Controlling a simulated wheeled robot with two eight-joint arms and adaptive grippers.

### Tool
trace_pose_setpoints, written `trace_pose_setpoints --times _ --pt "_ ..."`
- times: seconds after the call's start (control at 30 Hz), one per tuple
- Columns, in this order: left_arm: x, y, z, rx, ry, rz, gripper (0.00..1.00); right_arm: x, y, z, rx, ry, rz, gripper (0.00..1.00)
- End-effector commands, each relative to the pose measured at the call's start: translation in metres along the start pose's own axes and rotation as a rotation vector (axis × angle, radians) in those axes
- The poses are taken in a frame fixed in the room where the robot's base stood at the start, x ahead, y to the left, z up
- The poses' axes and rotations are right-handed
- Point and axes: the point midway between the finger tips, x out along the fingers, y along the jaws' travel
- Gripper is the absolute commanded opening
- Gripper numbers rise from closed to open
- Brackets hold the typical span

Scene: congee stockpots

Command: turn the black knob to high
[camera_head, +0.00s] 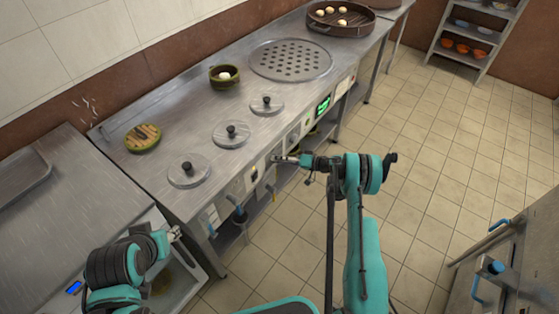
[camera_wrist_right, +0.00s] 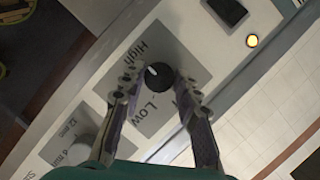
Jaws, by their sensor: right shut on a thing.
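The black knob (camera_wrist_right: 160,84) sits on a grey plate marked "High" and "Low" in the right wrist view. Its white mark points up and a little left, on the "High" side. My right gripper (camera_wrist_right: 157,80) has one finger on each side of the knob and is shut on it; the fingers partly cover the plate. In the head view my right gripper (camera_head: 279,159) is at the counter's front panel, and the knob is hidden there. My left gripper (camera_head: 174,234) is empty at the lower left, too small to tell open from shut.
A grey timer knob (camera_wrist_right: 85,148) lies at lower left.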

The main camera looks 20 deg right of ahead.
Motion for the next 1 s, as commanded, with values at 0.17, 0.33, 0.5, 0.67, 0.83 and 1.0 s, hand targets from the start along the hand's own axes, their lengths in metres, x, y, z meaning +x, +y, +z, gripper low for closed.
trace_pose_setpoints --times 0.17,0.33,0.5,0.67,0.83,1.0 --pt "0.0 0.0 0.0 0.0 0.0 0.0 0.4 0.0 -0.001 -0.001 0.001 0.001 -0.002 0.03" --pt "0.0 0.0 0.0 0.0 0.0 0.0 0.4 0.0 -0.001 0.0 0.0 0.001 -0.001 0.53" --pt "0.0 0.0 0.0 0.0 0.0 0.0 0.4 0.0 0.0 0.0 -0.001 0.001 -0.001 0.53" --pt "0.0 0.0 0.0 0.0 0.0 0.0 0.4 -0.006 0.0 -0.001 -0.001 0.002 0.0 0.53" --pt "0.0 0.0 0.0 0.0 0.0 0.0 0.4 -0.036 0.0 -0.001 0.0 0.004 0.002 0.53" --pt "0.0 0.0 0.0 0.0 0.0 0.0 0.4 -0.074 0.0 -0.001 0.001 0.004 0.001 0.53"
